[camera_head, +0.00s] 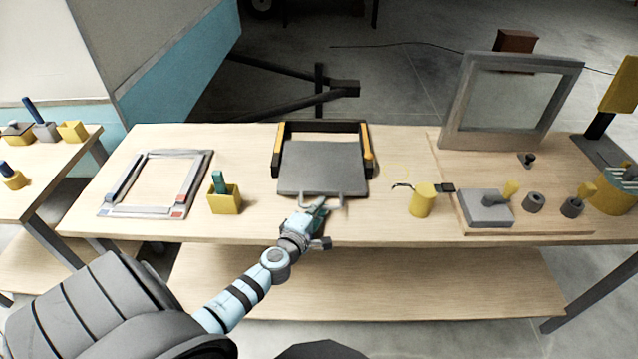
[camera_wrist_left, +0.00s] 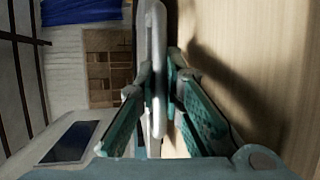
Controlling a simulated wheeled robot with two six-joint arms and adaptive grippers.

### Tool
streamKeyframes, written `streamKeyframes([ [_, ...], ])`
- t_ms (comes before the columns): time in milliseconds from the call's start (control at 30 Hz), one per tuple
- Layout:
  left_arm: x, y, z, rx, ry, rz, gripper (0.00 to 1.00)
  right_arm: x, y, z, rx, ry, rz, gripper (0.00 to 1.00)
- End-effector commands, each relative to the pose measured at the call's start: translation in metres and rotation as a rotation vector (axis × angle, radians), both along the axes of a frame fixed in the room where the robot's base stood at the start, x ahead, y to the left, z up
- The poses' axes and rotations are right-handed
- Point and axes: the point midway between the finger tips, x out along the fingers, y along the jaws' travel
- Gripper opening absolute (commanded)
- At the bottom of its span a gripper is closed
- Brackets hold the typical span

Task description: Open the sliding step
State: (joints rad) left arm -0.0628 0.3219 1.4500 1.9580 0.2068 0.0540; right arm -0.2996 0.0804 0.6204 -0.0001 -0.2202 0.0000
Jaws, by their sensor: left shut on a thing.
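The sliding step is a dark grey panel (camera_head: 322,165) in a black frame (camera_head: 322,127) with yellow-orange pieces on its sides, standing mid-table in the head view. The panel's front edge lies slightly in front of the frame's side ends. A pale bar handle (camera_head: 333,196) runs along that front edge. My left gripper (camera_head: 318,208) reaches it from the front and is shut on the handle. In the left wrist view, the handle (camera_wrist_left: 156,45) passes between the fingers of the gripper (camera_wrist_left: 160,80). The fingers partly hide the handle in the head view. My right gripper is not seen.
A yellow box (camera_head: 224,203) and a flat frame (camera_head: 155,184) lie left of the step. A yellow cylinder (camera_head: 422,201), a grey block (camera_head: 484,208) and an upright framed pane (camera_head: 510,100) stand right. The wooden tabletop (camera_head: 262,222) is bare before the step.

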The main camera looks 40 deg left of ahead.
Motion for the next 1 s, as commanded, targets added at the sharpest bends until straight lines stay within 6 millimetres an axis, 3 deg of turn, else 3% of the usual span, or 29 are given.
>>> streamKeyframes([
  [133,-0.014,-0.01,0.001,-0.001,-0.001,0.001,0.0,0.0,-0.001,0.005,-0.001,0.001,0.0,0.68],
  [433,-0.014,-0.011,0.001,-0.001,-0.004,0.003,0.0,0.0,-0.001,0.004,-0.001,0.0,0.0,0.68],
  [467,-0.014,-0.011,0.001,-0.001,-0.004,0.003,0.13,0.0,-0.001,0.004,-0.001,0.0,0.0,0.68],
  [500,-0.014,-0.011,0.001,0.0,-0.004,0.002,0.18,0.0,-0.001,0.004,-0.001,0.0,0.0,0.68],
  [800,-0.015,-0.011,0.002,0.001,-0.004,0.001,0.18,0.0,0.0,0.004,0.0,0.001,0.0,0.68],
  [1000,-0.047,-0.019,0.006,0.001,-0.002,0.0,0.18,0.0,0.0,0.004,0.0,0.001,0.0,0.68],
])
